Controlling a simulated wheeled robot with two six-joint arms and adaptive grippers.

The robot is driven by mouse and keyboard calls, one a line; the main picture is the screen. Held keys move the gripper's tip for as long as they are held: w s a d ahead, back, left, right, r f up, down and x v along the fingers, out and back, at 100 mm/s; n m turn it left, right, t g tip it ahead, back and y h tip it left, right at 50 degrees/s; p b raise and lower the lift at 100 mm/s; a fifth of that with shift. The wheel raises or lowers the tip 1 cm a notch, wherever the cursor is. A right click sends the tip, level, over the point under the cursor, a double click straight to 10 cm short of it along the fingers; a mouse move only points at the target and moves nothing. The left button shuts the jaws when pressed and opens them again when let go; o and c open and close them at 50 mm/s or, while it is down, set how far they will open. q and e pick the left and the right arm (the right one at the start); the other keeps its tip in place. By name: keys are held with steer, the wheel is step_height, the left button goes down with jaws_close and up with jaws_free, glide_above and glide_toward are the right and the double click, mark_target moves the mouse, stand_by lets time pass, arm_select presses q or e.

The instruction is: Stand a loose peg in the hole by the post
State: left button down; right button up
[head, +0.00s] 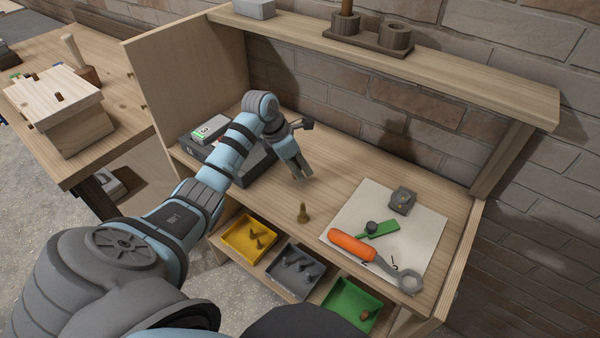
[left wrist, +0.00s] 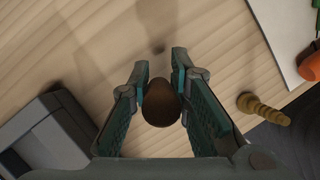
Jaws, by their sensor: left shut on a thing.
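My left gripper (head: 301,176) is over the workbench top, its fingers pointing down. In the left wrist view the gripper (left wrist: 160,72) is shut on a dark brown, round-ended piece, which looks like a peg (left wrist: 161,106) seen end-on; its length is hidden. In the head view the fingers hide it. A dark base (head: 368,43) on the upper shelf carries two round sockets. A brown post (head: 347,7) rises from the left socket, its top cut off by the picture edge. The right socket (head: 397,37) shows an open top. My right gripper is not in view.
A small brass-coloured turned piece (head: 303,213) stands on the bench near the front edge. Yellow (head: 233,232), grey and green bins sit below. A dark case (head: 255,165) lies behind my arm.

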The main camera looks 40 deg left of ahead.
arm_select(q)
steer(key=shift+d+f, duration=0.1)
steer(key=shift+f, duration=1)
steer(key=shift+f, duration=0.15)
steer(key=c, duration=1.5)
jaws_free()
steer(key=v, duration=1.2)
steer(key=shift+r+p, duration=0.2)
steer(key=shift+p, duration=0.15)
